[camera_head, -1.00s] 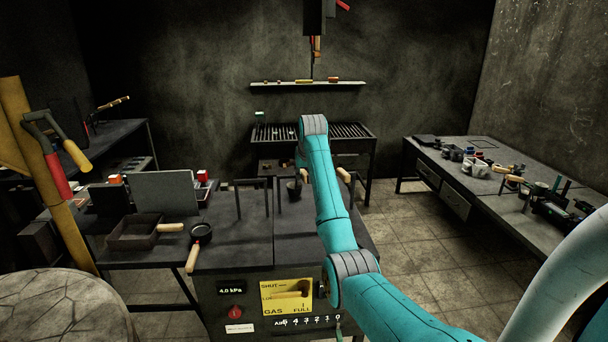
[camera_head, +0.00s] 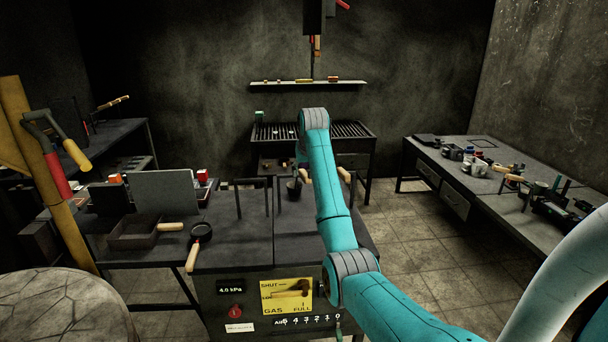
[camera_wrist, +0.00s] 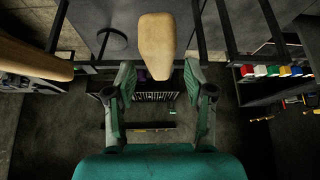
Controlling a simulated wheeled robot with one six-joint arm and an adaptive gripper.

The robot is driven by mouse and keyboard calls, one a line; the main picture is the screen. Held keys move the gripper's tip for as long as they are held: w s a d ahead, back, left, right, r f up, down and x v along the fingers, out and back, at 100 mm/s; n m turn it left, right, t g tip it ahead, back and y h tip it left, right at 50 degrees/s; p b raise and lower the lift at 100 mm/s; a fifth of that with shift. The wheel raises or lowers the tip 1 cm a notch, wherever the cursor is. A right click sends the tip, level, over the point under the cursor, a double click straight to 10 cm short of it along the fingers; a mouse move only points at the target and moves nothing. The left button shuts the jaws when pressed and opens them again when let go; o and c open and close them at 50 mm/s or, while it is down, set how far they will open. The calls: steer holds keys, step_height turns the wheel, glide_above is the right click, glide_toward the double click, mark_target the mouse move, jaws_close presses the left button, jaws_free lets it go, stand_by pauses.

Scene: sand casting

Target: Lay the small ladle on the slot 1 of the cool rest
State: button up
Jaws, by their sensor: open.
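My gripper (camera_wrist: 158,74) is open in the wrist view. A pale wooden handle (camera_wrist: 157,45) lies between and just beyond its fingertips, with a gap on both sides. Another wooden handle (camera_wrist: 30,48) is at the left edge of that view. In the head view my arm hides the gripper; two wooden handles (camera_head: 306,176) (camera_head: 344,175) show beside the arm's far end, near a dark cup-shaped bowl (camera_head: 293,188). Thin dark posts and bars (camera_head: 268,197) stand on the bench there, seemingly the cool rest. I cannot tell its slot numbers, or which handle belongs to the small ladle.
A round black pan (camera_head: 202,231) and a square dark tray (camera_head: 123,242), both with wooden handles, lie on the bench's left part. A gas panel (camera_head: 286,296) is on the bench front. A cluttered table (camera_head: 545,232) stands right; a slatted grill (camera_head: 350,130) is behind.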

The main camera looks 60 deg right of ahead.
steer(key=v, duration=0.9)
steer(key=shift+a+r, duration=0.1)
steer(key=shift+r, duration=0.15)
